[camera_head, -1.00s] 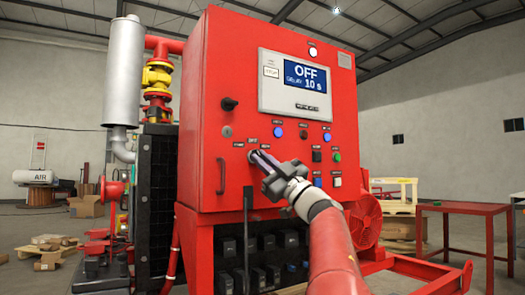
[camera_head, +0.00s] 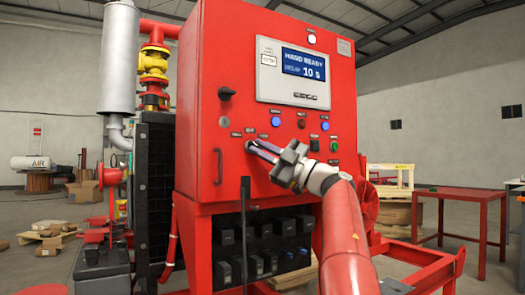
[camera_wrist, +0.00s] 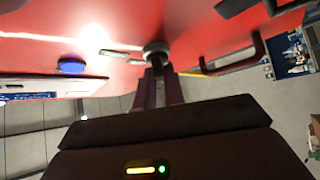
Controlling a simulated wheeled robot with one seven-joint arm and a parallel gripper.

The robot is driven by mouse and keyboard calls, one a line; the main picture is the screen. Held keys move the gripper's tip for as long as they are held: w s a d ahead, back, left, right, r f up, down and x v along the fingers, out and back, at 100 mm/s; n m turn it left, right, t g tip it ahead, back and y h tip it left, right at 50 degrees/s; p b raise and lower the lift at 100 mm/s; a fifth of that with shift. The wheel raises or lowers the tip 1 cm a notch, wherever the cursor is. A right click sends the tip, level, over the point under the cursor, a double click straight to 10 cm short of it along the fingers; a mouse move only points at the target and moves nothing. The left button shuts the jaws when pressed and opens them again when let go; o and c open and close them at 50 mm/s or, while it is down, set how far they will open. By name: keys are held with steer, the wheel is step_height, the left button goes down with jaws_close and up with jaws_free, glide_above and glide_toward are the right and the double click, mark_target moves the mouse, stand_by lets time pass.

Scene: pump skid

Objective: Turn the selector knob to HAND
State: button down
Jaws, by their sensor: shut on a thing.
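The selector knob (camera_wrist: 156,48) is a small dark round knob on the front of the red control cabinet (camera_head: 210,60). My gripper (camera_head: 252,146) reaches it from the lower right in the head view, and its fingers hide most of the knob there. In the wrist view my gripper (camera_wrist: 158,72) is shut on the knob, with its two fingers close together at it. The label plates by the knob are too small to read.
A blue button (camera_head: 276,122) and several other buttons sit close to the knob. A door handle (camera_head: 217,166) is at the lower left of the panel, and a black rotary switch (camera_head: 226,93) is above it. A red table (camera_head: 462,194) stands at the right.

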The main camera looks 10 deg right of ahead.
steer(key=c, duration=1.5)
jaws_free()
steer(key=b+v, duration=0.2)
steer(key=v, duration=0.6)
steer(key=shift+b, duration=0.4)
steer(key=shift+a, duration=0.1)
